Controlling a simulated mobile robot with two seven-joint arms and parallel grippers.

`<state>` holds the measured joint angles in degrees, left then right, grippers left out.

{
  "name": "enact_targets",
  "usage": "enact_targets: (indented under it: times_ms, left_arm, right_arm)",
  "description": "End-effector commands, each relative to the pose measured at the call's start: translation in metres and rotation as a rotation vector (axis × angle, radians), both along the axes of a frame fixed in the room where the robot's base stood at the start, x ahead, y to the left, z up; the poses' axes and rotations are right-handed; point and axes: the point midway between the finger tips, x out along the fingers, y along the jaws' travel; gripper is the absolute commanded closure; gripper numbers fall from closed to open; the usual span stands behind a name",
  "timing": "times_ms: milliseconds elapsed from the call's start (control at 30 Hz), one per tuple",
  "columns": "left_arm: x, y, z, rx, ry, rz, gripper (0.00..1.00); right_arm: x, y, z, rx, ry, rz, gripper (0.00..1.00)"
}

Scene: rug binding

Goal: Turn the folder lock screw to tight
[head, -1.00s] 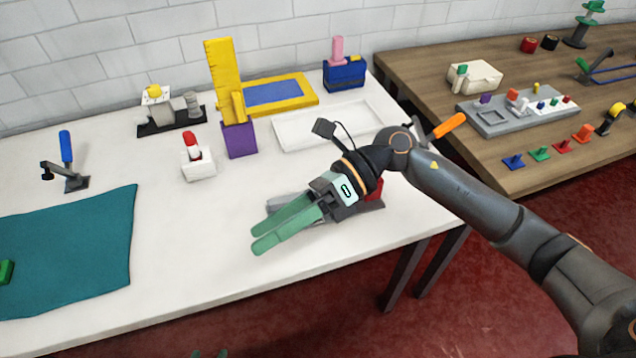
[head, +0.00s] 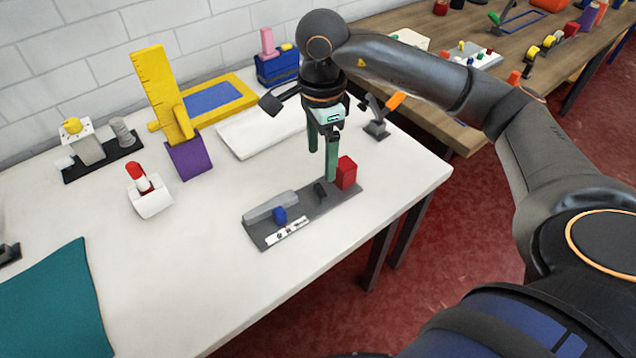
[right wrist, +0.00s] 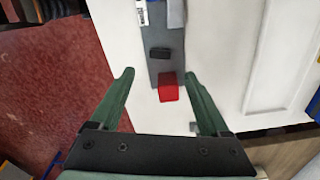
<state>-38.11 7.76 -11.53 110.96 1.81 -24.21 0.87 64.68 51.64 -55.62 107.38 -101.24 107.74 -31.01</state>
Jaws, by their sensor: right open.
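A dark grey base plate (head: 263,236) lies near the table's front right edge. On it are a grey bar (head: 270,206), a blue knob (head: 280,214), a white marked strip (head: 287,231), a small black piece (head: 320,190) and a red block (head: 347,172). I cannot tell for sure which part is the lock screw; the blue knob sits beside the marked strip. My right gripper (head: 322,162) points down above the plate's red-block end, open and empty. In the right wrist view, the red block (right wrist: 168,90) and black piece (right wrist: 160,53) show beyond the fingers. My left gripper is out of view.
A white tray (head: 232,142) and an orange-handled clamp (head: 378,124) stand behind the plate. A purple block (head: 188,157) with a yellow ruler and a red-topped white holder (head: 150,202) stand left. The white table (head: 200,270) is clear in front.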

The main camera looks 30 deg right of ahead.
Motion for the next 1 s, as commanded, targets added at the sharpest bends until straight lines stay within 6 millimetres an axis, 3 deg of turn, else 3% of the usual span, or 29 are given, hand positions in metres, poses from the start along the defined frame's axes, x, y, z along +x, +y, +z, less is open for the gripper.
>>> enact_targets:
  times_ms: [200,400,833,1000]
  left_arm:
    - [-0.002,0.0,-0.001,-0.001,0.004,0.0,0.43]
    - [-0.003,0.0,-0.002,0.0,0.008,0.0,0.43]
    - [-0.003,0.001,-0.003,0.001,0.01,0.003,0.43]
    - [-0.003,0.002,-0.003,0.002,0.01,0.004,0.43]
  right_arm:
    - [-0.001,0.0,-0.047,0.002,0.005,-0.001,0.2]
    - [-0.001,0.0,-0.076,0.002,0.003,0.0,0.2]
    - [0.0,0.001,-0.088,0.003,0.0,0.0,0.2]
    - [0.0,0.001,-0.087,0.003,0.0,0.0,0.37]
